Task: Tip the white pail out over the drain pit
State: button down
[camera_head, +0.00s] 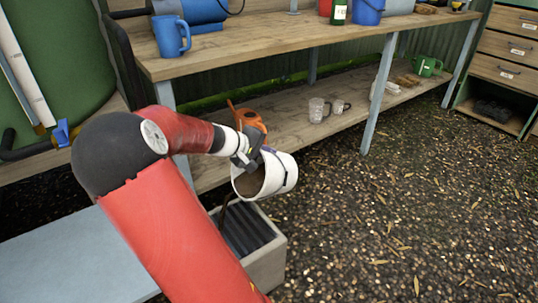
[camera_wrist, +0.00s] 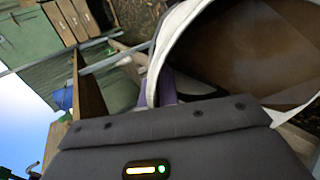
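The white pail (camera_head: 283,174) is held tilted in the head view, its mouth facing left and down, above the drain pit (camera_head: 266,264). Brown contents show inside its mouth, and a thin brown stream runs from its lower lip toward the pit's dark grate (camera_head: 243,230). My gripper (camera_head: 253,160) is shut on the pail at its upper side near the rim; the fingertips are mostly hidden. In the wrist view the pail's white rim (camera_wrist: 158,50) arcs close in front of my gripper, with brown inside it.
A wooden workbench (camera_head: 290,42) stands behind, with a lower shelf (camera_head: 285,122) close behind the pail. The shelf holds an orange can (camera_head: 250,119), clear mugs (camera_head: 318,110) and a green watering can (camera_head: 427,66). A blue jug (camera_head: 171,37) is on top. Gravel ground at right is open.

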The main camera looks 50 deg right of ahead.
jog(key=shift+w+a+r+g+h+b, duration=0.15)
jog(key=shift+w+a+r+h+b, duration=0.05)
jog(key=shift+a+r+h+b, duration=0.45)
jog(key=shift+w+a+r+g+h+b, duration=0.15)
jog(key=shift+a+r+h+b, duration=0.3)
jog(key=shift+a+h+b, duration=0.25)
jog(key=shift+w+a+r+g+h+b, duration=0.15)
jog(key=shift+a+r+h+b, duration=0.15)
jog(key=shift+a+h+b, duration=0.25)
jog(key=shift+w+a+r+g+h+b, duration=0.15)
jog(key=shift+a+r+h+b, duration=0.1)
jog(key=shift+a+h, duration=0.4)
jog(key=shift+w+a+r+g+h+b, duration=0.15)
jog(key=shift+a+r+h+b, duration=0.2)
jog(key=shift+a, duration=0.6)
dwell(1.2)
